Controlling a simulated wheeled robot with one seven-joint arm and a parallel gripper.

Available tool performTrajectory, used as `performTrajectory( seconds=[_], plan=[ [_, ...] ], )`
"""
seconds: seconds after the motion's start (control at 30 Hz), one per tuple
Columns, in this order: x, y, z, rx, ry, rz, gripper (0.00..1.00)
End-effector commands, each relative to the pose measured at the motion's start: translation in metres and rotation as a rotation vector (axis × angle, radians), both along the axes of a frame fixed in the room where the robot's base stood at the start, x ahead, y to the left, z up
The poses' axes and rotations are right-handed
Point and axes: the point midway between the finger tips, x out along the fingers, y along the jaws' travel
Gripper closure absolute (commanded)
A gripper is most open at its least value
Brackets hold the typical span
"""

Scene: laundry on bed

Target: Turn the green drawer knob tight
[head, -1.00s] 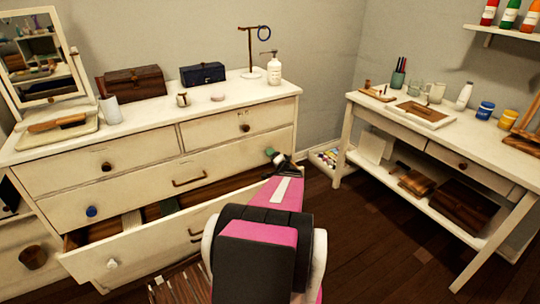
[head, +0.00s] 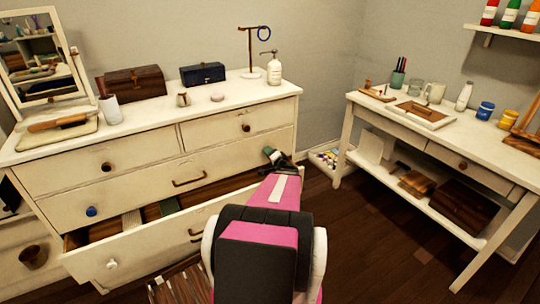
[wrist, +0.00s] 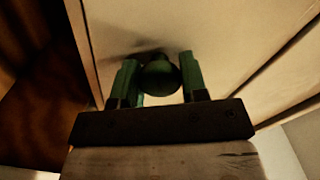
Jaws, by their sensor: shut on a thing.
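The green knob (wrist: 158,80) sits on the cream drawer front (wrist: 215,30), between my two fingers in the wrist view. My gripper (wrist: 160,78) is shut on it, with one finger on each side. In the head view my gripper (head: 275,158) reaches the right end of the dresser's middle drawer (head: 140,187), and the green there is small and partly covered by the fingers. I cannot tell whether the knob sits flush against the drawer. A blue knob (head: 91,211) is at the left end of this drawer.
The bottom drawer (head: 150,252) stands open below my arm, with folded items inside. A slatted wooden thing (head: 180,285) is near the floor in front. The desk (head: 440,130) stands to the right, with dark floor between.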

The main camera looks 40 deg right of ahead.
Motion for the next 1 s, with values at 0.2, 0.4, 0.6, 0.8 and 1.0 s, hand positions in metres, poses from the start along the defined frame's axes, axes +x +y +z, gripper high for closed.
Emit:
performTrajectory(
  seconds=[0.2,0.4,0.6,0.8,1.0],
  plan=[
    [-0.0002,0.0001,-0.0004,0.065,-0.006,0.000,0.84],
    [-0.0002,0.0000,-0.0004,0.200,-0.021,0.001,0.84],
    [-0.0002,0.0001,-0.0005,0.383,-0.042,0.000,0.84],
    [-0.0002,0.0001,-0.0006,0.572,-0.063,0.000,0.84],
    [-0.0002,0.0002,-0.0006,0.760,-0.083,0.000,0.84]
  ],
)
